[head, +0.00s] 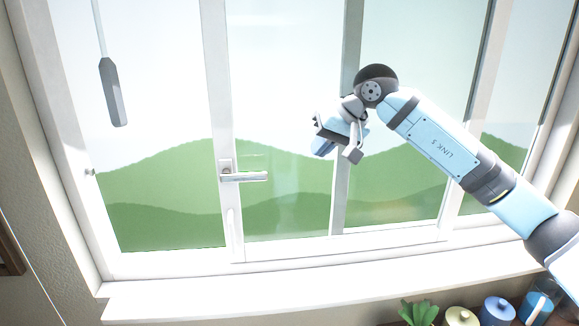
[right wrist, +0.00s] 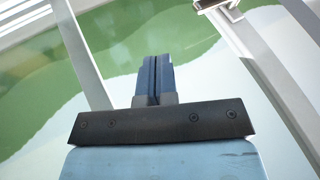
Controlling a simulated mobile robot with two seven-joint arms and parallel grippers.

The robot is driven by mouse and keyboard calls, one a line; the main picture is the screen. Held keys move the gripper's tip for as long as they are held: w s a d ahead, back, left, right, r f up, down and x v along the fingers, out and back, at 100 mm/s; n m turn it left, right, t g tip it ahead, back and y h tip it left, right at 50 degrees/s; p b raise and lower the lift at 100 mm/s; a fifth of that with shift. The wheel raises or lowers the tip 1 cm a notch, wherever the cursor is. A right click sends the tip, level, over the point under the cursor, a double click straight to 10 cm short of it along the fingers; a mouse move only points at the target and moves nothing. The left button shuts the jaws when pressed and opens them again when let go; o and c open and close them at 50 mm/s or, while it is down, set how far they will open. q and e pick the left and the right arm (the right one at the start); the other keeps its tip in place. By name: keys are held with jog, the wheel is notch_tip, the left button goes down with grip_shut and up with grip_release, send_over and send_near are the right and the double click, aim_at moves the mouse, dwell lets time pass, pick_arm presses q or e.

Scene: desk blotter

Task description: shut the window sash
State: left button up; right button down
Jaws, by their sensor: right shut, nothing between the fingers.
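The white-framed window sash (head: 217,95) stands in the middle of the window, with its lever handle (head: 243,176) on its left stile. A wide gap shows between this stile and the left jamb; it looks open. My right gripper (head: 323,148) is shut and empty, in front of the sash's glass, to the right of the handle and a little above it, apart from it. In the right wrist view its blue fingers (right wrist: 157,77) are together, and part of the handle (right wrist: 232,10) shows at the top edge. My left gripper is not in view.
A grey wand (head: 113,92) hangs at upper left in front of the gap. Below the window runs a white sill (head: 230,295). A green plant (head: 419,312), a cream jar (head: 460,317) and blue jars (head: 498,310) stand at the lower right. The space around the handle is clear.

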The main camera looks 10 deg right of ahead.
jog(key=w+a+f+p, duration=0.2)
jog(key=w+a+f, duration=0.2)
jog(key=a+f, duration=0.3)
jog(key=shift+w+a+f+p, duration=0.2)
jog(key=shift+a+f+p, duration=0.15)
jog(key=shift+a, duration=0.25)
jog(key=shift+a, duration=0.1)
